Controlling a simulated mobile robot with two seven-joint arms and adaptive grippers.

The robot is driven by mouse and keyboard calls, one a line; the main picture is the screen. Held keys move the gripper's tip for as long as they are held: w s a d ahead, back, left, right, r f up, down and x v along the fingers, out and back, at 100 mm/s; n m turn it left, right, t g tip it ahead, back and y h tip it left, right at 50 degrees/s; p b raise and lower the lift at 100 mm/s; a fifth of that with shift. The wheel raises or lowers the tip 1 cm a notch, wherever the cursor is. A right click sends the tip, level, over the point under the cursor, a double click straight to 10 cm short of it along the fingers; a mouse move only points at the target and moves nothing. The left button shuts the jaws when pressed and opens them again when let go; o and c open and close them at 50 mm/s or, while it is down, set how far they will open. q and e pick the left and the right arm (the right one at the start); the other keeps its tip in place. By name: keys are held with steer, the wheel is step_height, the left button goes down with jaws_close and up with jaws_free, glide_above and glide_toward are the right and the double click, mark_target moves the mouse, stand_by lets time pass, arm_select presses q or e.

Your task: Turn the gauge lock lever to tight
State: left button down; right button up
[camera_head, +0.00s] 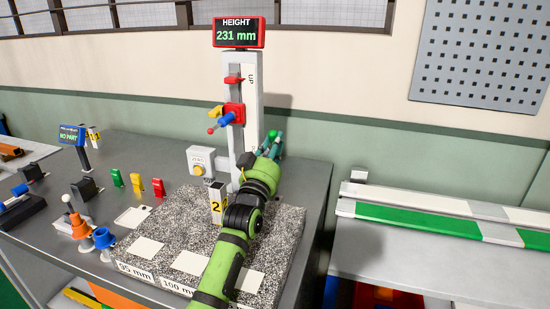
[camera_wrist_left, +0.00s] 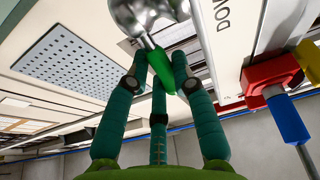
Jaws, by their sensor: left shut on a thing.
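The height gauge (camera_head: 238,110) stands upright behind the granite block, with a red carriage (camera_head: 234,113) on its column. A blue lever (camera_head: 227,119) and a red ball knob (camera_head: 211,131) stick out from the carriage. The blue lever also shows in the left wrist view (camera_wrist_left: 287,118). My left gripper (camera_head: 276,143) is at the column's right side, below the carriage. Its fingers (camera_wrist_left: 160,70) are shut on a green handle (camera_wrist_left: 159,66) joined to a shiny metal piece (camera_wrist_left: 150,14). No label tells which handle is the lock lever.
The red display (camera_head: 239,32) reads 231 mm. A granite block (camera_head: 175,233) with label plates lies under my arm. A white box with a yellow button (camera_head: 199,163) stands left of the column. Small coloured parts (camera_head: 137,182) stand farther left.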

stand_by(0.3)
arm_select(q)
steer(key=c, duration=1.3)
jaws_free()
steer(key=shift+s, duration=0.1)
steer(key=shift+f, duration=0.1)
steer(key=shift+v, duration=3.75)
